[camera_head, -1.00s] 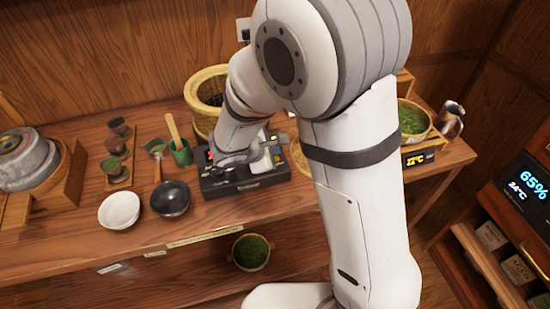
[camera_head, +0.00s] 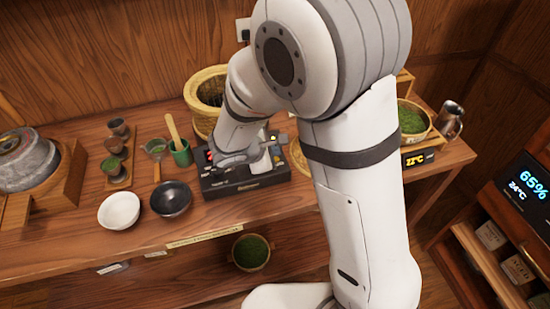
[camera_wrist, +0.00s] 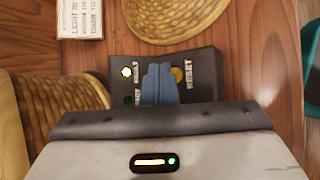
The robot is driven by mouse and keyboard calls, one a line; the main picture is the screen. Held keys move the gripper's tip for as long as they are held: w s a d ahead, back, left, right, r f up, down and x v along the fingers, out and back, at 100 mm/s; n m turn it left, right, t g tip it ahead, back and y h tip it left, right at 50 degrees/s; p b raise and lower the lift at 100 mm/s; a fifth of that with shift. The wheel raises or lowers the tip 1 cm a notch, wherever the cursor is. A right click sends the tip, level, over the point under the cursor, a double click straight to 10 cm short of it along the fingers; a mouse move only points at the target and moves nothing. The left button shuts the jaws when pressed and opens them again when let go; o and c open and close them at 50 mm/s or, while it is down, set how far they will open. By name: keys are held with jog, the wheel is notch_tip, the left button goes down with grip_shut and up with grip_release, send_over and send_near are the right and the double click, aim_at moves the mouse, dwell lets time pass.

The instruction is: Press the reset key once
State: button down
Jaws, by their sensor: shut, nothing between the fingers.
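A dark control box (camera_head: 248,186) stands on the wooden bench, partly hidden by my wrist. In the wrist view the box's face (camera_wrist: 205,88) carries a round yellow key (camera_wrist: 177,74) beside a label that appears to read RESET (camera_wrist: 188,76). A white round spot (camera_wrist: 126,72) and a dark green one (camera_wrist: 128,100) lie on its left side. My gripper's blue-grey fingers (camera_wrist: 159,67) are shut and empty over the box, with their tips just left of the yellow key. I cannot tell whether they touch the box.
A woven basket (camera_head: 207,92) stands behind the box, and a green cup (camera_head: 181,153) is to its left. A black bowl (camera_head: 171,199) and a white bowl (camera_head: 119,211) sit at the front left.

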jog(key=shift+f, duration=0.1)
dwell(0.3)
jog(key=shift+f+b, duration=0.4)
jog(key=shift+b, duration=0.3)
jog(key=shift+f+b, duration=0.35)
jog(key=shift+b, duration=0.1)
dwell(0.4)
jog(key=shift+r, duration=0.1)
jog(key=shift+r+p, duration=0.5)
jog(key=shift+r, duration=0.25)
jog(key=shift+r+p, duration=1.75)
jog(key=shift+r, duration=0.8)
